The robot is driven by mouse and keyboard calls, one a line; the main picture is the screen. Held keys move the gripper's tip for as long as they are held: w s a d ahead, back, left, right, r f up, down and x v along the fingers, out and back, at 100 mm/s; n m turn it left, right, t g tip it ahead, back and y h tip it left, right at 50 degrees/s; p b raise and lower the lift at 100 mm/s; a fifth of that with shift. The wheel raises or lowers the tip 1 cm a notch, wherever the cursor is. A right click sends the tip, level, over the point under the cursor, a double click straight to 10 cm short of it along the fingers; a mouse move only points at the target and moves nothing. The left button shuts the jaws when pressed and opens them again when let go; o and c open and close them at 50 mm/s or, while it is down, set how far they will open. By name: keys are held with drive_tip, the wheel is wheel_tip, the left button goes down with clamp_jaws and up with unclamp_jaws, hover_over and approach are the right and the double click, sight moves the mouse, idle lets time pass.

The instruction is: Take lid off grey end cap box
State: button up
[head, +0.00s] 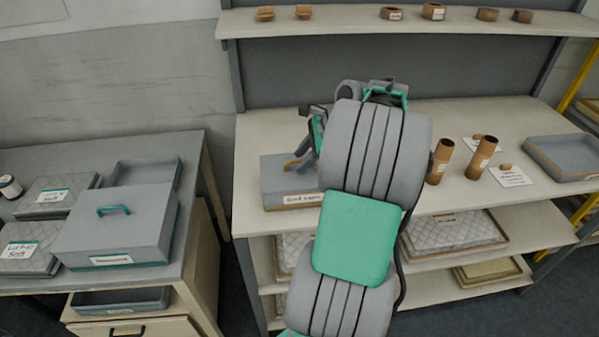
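The grey end cap box (278,186) stands on the workbench just left of my arm, with a white label on its front that seems to read "End caps". A small orange-brown piece, perhaps the lid's handle (291,163), shows on its top. The lid appears to be on the box, but my arm hides its right part. My gripper (303,160) is at the top of the box, beside or around the brown piece. Its fingers are small and partly hidden, so I cannot tell whether they are open or shut, or whether they touch it.
A larger grey box with a teal handle (112,232) stands on the left table among grey trays and quilted pads. Cardboard tubes (481,158) and a grey tray (565,155) stand on the workbench to the right. A shelf (340,22) with small rolls runs above.

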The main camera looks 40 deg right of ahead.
drive_tip(key=shift+c, duration=0.5)
clamp_jaws()
